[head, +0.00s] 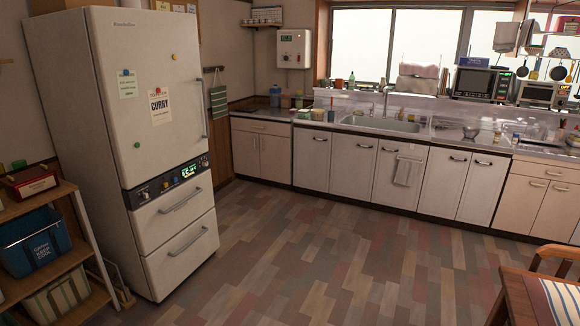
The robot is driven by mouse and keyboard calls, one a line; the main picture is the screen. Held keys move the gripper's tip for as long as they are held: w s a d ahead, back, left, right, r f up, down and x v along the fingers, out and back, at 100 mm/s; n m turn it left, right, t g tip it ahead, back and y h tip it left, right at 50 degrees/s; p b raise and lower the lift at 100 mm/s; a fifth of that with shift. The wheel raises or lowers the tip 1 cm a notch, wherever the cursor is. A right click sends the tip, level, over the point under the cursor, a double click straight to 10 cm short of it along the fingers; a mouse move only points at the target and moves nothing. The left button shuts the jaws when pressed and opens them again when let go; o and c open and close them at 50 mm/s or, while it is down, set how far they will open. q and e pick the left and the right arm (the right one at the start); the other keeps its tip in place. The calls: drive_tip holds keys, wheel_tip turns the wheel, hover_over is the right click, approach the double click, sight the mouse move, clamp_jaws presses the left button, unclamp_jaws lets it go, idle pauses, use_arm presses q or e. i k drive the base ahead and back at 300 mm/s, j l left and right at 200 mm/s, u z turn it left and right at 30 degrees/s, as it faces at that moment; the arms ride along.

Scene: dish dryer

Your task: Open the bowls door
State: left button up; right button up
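Neither of my grippers is in view. Several white cabinet doors stand in a row under the kitchen counter, all looking shut. They include a left pair (261,153), doors below the sink (351,163), a door with a cloth hanging on it (390,182), a pair to its right (445,184) and a paler pair at the far right (540,207). No label for bowls can be made out on any door, so I cannot tell which one is the bowls door.
A large white fridge (155,115) stands at the left, beside a wooden shelf (78,262) with boxes. A wooden table (520,295) and chair are at the lower right. The wooden floor (330,250) in the middle is clear up to the cabinets.

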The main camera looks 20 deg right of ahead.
sight(445, 174)
drive_tip(key=i+l+z, duration=0.45)
drive_tip(key=i, duration=0.25)
drive_tip(key=i+z, duration=0.45)
drive_tip(key=i, duration=0.25)
drive_tip(key=i+j+z, duration=0.2)
drive_tip(key=i+z, duration=0.25)
drive_tip(key=i, duration=0.3)
drive_tip(key=i+z, duration=0.15)
drive_tip(key=i, duration=2.05)
drive_tip(key=j, duration=0.1)
